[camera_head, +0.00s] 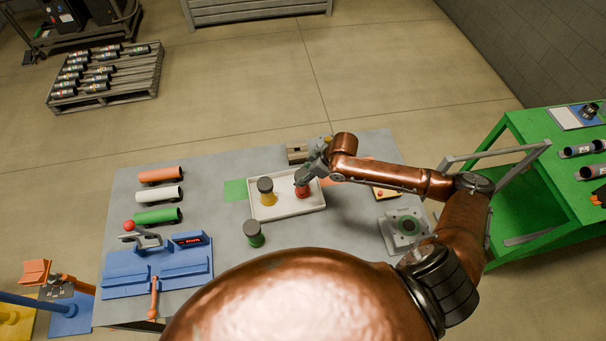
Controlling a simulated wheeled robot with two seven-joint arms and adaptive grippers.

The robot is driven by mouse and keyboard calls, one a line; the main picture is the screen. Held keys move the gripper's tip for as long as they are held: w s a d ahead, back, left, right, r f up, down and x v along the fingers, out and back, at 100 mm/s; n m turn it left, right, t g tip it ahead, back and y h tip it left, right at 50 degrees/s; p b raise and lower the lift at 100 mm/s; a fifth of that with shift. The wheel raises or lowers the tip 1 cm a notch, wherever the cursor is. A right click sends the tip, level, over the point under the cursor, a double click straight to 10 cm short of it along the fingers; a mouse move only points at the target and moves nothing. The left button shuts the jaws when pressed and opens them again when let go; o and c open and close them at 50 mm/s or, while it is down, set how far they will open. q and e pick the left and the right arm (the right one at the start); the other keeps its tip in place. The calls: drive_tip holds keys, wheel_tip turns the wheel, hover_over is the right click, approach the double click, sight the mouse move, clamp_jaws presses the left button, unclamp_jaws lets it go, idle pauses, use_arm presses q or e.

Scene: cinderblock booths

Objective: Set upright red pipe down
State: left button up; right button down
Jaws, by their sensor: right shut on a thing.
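The red pipe (302,191) stands upright at the right end of the white tray (285,211). My right gripper (305,180) comes from the right and is shut on the red pipe's top. The pipe's base looks to be at the tray's floor, but I cannot tell whether it touches. A yellow pipe (267,196) with a dark top stands upright in the tray to the left. A green pipe (254,239) with a dark top stands upright on the table in front of the tray. My left gripper is not in view.
On the grey table (210,196), orange, white and green tubes (158,215) lie at the left, near a blue fixture (157,266). A grey plate fixture (405,232) stands at the right. A green bench (540,200) is further right.

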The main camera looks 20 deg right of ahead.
drive_tip(key=c, duration=1.1)
unclamp_jaws()
drive_tip(key=shift+f, duration=0.1)
drive_tip(key=shift+c, duration=0.2)
drive_tip(key=b+v, duration=0.1)
drive_tip(key=v, duration=1.1)
